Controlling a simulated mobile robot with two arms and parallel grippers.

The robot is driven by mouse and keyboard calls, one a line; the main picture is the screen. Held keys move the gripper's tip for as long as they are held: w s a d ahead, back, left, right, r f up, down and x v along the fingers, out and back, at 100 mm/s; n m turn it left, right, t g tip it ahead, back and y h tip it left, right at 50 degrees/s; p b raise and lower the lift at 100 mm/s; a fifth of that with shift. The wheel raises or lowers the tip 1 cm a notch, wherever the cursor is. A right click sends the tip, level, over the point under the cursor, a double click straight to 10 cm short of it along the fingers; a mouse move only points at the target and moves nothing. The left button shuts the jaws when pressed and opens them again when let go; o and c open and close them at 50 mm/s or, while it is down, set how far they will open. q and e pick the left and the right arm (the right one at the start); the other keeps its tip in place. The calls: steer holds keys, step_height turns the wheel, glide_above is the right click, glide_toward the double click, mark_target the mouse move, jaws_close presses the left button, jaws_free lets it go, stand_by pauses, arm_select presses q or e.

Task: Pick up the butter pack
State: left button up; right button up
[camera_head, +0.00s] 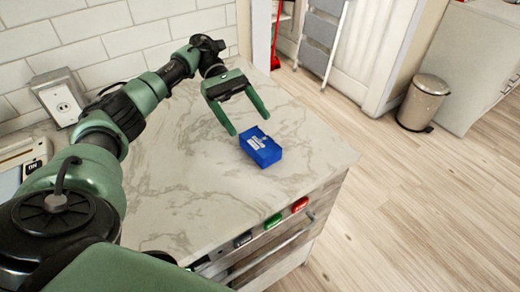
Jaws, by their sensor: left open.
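The butter pack (261,148) is a small blue box with white lettering on top. It lies on the marble-patterned counter (185,195), not far from the counter's right edge. My left gripper (250,122) is open, with its two green fingers spread and nothing between them. It is just behind and to the left of the pack in the picture, with the fingertips close to it. I cannot tell whether a fingertip touches it. My right gripper does not show.
A white tiled wall with a power outlet (62,103) bounds the counter at the back left. A pale boxy device (22,155) stands at the left. Coloured items (299,204) show along the counter's front. A metal bin (423,102) stands on the open wooden floor. The counter around the pack is clear.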

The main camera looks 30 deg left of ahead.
mark_target(261, 142)
arm_select(q)
steer(key=shift+x, duration=1)
steer(key=shift+p+x, duration=0.7)
steer(key=shift+x, duration=0.15)
steer(key=shift+s+p+x, duration=0.2)
steer(key=shift+p+x, duration=0.4)
steer(key=shift+x, duration=0.5)
steer(key=shift+s+d+f, duration=0.15)
steer(key=shift+d+f, duration=0.1)
steer(key=shift+d, duration=0.2)
steer(key=shift+c, duration=0.6)
steer(key=c, duration=1.5)
jaws_close()
steer(key=shift+r, duration=0.15)
